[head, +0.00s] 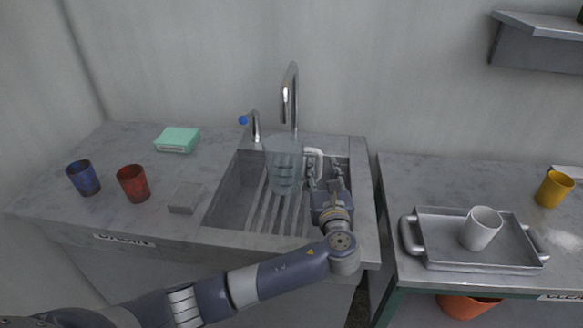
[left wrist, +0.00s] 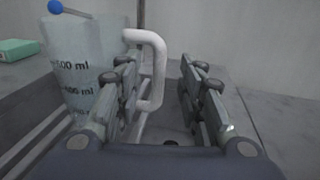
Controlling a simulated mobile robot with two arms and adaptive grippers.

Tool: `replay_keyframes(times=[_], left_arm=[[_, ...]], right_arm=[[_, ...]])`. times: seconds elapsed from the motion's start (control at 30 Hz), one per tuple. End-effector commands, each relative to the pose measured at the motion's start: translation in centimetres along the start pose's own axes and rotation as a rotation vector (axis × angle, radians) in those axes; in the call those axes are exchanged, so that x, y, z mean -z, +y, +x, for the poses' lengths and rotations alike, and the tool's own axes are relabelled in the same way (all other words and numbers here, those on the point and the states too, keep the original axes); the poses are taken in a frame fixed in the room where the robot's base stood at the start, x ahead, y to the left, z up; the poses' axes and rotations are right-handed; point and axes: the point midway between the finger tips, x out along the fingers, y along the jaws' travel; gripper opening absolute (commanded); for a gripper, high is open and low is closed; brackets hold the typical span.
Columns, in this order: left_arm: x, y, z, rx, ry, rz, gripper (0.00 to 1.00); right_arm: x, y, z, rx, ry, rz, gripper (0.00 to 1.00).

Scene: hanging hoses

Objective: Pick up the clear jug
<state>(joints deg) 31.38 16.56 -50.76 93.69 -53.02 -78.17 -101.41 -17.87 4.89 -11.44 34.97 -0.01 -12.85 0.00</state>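The clear jug (head: 284,166) stands upright in the sink, below the tall faucet. It has dark volume marks and a white handle (head: 314,160) on its right side. In the left wrist view the jug (left wrist: 82,65) is at the left, and its handle (left wrist: 158,70) shows ahead, between the fingers' lines. My left gripper (head: 325,172) is at the handle side of the jug. Its fingers (left wrist: 160,95) are apart, with the handle near the left finger; I cannot tell whether they touch. My right gripper is not in view.
The sink (head: 232,190) has a slatted bottom. A tall faucet (head: 290,95) rises behind the jug. Blue cup (head: 84,178), red cup (head: 133,184), grey block (head: 185,197) and green box (head: 178,139) stand left. A tray (head: 445,247) with a white cup (head: 481,228) is right.

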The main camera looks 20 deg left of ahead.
Motion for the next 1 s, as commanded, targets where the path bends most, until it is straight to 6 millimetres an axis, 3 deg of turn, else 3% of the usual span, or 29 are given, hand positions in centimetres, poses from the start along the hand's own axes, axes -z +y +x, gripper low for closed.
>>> replay_keyframes(times=[0.23,0.53,0.57,0.7,1.0], left_arm=[[0.2,0.1,3.7,-0.002,-0.001,0.0,0.36],[0.3,0.1,4.4,0.0,0.0,0.0,0.36],[0.3,0.1,4.3,0.0,0.0,0.0,0.33],[0.3,0.1,4.3,0.0,0.0,0.0,0.02],[0.2,0.1,4.3,-0.001,-0.002,0.0,0.0]], right_arm=[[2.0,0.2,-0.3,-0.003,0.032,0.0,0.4],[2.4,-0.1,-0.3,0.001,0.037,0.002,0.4],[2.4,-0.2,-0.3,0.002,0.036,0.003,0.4],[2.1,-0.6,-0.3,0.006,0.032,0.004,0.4],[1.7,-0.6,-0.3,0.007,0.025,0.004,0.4]])
